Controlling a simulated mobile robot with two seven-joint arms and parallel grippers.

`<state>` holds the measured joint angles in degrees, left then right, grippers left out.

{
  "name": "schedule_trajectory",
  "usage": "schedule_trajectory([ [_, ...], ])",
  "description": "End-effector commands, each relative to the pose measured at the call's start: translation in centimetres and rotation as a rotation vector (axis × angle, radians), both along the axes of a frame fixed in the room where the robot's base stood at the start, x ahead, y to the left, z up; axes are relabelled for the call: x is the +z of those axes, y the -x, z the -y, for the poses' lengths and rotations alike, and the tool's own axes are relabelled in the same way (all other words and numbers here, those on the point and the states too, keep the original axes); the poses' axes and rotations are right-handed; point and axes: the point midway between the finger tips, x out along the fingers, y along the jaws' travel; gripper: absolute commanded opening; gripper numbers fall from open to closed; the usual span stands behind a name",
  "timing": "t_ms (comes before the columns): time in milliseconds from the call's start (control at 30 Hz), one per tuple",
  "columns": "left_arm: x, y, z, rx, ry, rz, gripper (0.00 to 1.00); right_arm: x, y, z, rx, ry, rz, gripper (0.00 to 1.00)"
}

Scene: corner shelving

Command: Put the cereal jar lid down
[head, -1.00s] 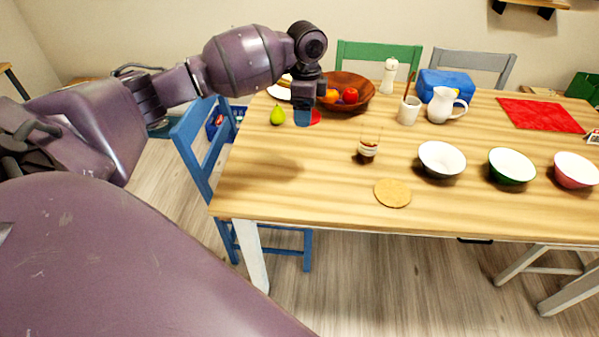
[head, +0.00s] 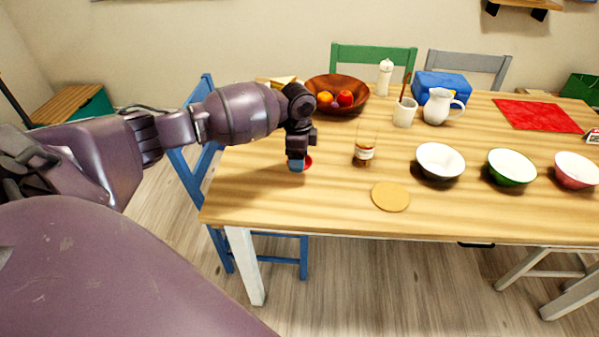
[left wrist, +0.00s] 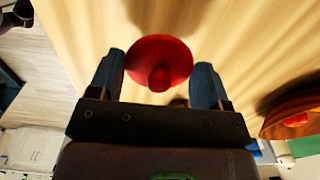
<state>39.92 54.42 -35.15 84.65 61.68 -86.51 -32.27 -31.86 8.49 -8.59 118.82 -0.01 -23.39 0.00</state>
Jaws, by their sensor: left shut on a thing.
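The red lid (head: 308,162) is a round disc with a knob, over the left part of the wooden table. It shows between my left fingers in the left wrist view (left wrist: 160,50). My left gripper (head: 297,166) points down and is shut on the lid, its blue-tipped fingers at opposite sides of the rim in the left wrist view (left wrist: 158,66). The lid is low over the table; I cannot tell if it touches. A clear jar with a pale label (head: 365,148) stands upright to the right of the gripper. My right gripper is out of view.
A wooden fruit bowl (head: 338,84) stands behind my left gripper. A cork mat (head: 390,197) lies in front of the jar. White (head: 440,160), green (head: 511,166) and pink (head: 576,170) bowls stand to the right. The table (head: 275,205) is bare at its front left.

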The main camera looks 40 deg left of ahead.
Motion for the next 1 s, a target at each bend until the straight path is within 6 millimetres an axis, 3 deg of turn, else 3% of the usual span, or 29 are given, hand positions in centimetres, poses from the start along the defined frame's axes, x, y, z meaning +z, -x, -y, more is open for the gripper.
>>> schedule_trajectory([
  [233, -1.5, 0.0, 0.0, 0.0, 0.001, -0.001, 0.49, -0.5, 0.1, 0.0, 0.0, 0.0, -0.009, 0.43],
  [533, -6.0, 0.1, 0.0, 0.001, 0.001, -0.003, 0.49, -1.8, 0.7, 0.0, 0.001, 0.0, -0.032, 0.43],
  [1000, -6.5, 0.0, 0.0, 0.0, 0.001, 0.001, 0.49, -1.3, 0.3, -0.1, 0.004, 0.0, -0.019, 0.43],
])
